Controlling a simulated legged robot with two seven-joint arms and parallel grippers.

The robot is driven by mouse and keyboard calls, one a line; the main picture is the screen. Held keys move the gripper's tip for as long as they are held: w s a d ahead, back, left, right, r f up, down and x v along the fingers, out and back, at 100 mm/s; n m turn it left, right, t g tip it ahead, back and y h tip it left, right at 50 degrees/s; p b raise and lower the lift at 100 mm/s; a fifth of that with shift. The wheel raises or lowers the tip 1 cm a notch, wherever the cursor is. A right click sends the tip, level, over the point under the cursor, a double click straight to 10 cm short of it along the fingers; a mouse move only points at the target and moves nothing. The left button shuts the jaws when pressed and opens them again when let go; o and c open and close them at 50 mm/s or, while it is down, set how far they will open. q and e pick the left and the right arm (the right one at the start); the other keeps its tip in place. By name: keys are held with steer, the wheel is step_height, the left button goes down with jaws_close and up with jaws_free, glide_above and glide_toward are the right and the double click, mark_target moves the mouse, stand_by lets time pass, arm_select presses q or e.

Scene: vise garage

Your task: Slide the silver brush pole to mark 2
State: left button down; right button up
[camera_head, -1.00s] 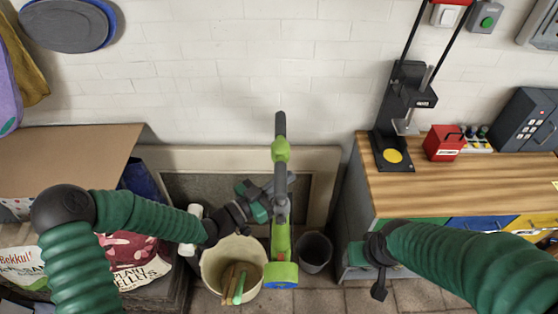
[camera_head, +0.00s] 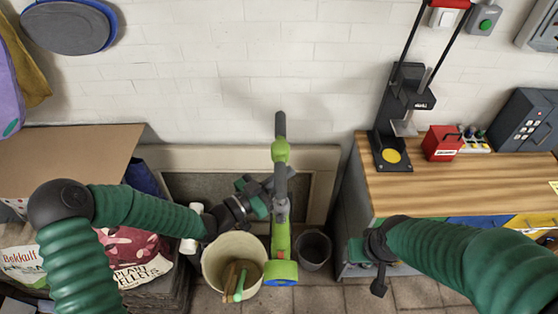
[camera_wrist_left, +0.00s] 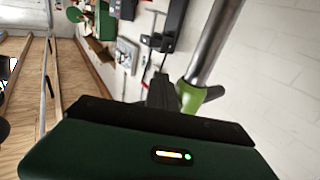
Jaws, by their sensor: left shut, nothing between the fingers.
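The brush tool (camera_head: 281,190) stands upright in the middle of the head view, with a grey upper pole, green collar and green lower body. In the left wrist view its silver pole (camera_wrist_left: 214,40) runs up from a green collar (camera_wrist_left: 190,97). My left gripper (camera_head: 262,196) is shut and empty, close beside the pole on its left; whether it touches cannot be told. In the left wrist view its dark fingers (camera_wrist_left: 160,92) are near the collar. My right gripper (camera_head: 376,262) hangs by the bench; its jaws are unclear. No mark 2 is readable.
A cream bucket (camera_head: 215,262) with brushes stands left of the tool's base and a dark bin (camera_head: 313,249) on its right. A wooden bench (camera_head: 450,185) with a black press (camera_head: 403,105) is on the right. A cardboard box (camera_head: 70,160) and sacks are on the left.

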arm_select(q)
steer(key=shift+r+p, duration=3.4)
steer(key=shift+r, duration=1.45)
steer(key=shift+s+f+b, duration=0.15)
steer(key=shift+f+b, duration=0.85)
steer(key=shift+f, duration=0.05)
steer(key=shift+f+b, duration=0.55)
steer(key=shift+f, duration=0.15)
steer(key=shift+s+a+r, duration=0.1)
steer(key=shift+a, duration=0.15)
steer(key=v, duration=0.4)
steer(key=p, duration=0.2)
glide_toward(283, 166)
steer(key=r, duration=0.1)
steer(key=s+a+r, duration=0.1)
steer(key=shift+a+r, duration=0.1)
steer(key=shift+r, duration=0.15)
